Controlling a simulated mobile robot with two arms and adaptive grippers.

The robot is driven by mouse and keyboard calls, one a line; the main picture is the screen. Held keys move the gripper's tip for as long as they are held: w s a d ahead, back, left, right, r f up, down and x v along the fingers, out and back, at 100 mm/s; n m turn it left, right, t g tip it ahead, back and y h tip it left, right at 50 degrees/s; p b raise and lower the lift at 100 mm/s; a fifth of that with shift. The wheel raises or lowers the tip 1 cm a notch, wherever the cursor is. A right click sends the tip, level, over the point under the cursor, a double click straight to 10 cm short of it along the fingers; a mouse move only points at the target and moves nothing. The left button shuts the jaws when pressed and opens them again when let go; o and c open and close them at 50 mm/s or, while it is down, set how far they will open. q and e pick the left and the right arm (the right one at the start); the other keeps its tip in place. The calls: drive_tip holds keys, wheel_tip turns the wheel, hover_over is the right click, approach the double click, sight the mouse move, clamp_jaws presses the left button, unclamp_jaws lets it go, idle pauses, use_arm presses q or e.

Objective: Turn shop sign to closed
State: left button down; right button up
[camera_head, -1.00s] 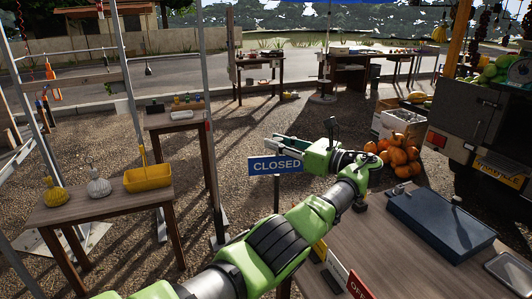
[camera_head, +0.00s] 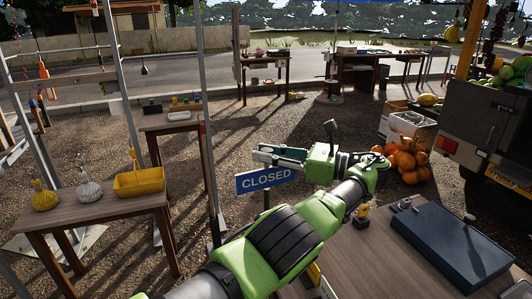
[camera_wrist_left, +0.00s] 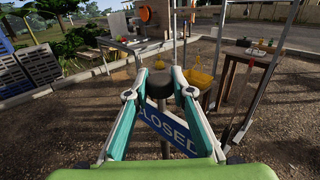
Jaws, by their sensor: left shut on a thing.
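The shop sign (camera_head: 266,179) is a blue board reading CLOSED in white, on a dark post. It stands near the middle of the head view, turned at an angle, its right end higher in the picture. It also shows in the left wrist view (camera_wrist_left: 173,131), partly hidden behind a finger. My left gripper (camera_head: 266,155) is at the top of the sign. In the left wrist view its fingers (camera_wrist_left: 160,86) are on both sides of the post's dark round top, shut on it. My right gripper is not in view.
A wooden table with a dark blue case (camera_head: 451,238) is at the lower right. Pumpkins (camera_head: 406,160) lie beside the truck (camera_head: 482,128). A side table at the left holds a yellow basket (camera_head: 139,182). Open gravel lies behind the sign.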

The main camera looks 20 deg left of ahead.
use_arm(q)
drive_tip(key=c, duration=1.8)
unclamp_jaws()
drive_tip(key=shift+a, duration=0.1)
drive_tip(key=shift+o, duration=0.2)
wheel_tip(320, 180, up, 10)
drive_tip(key=shift+c, duration=0.3)
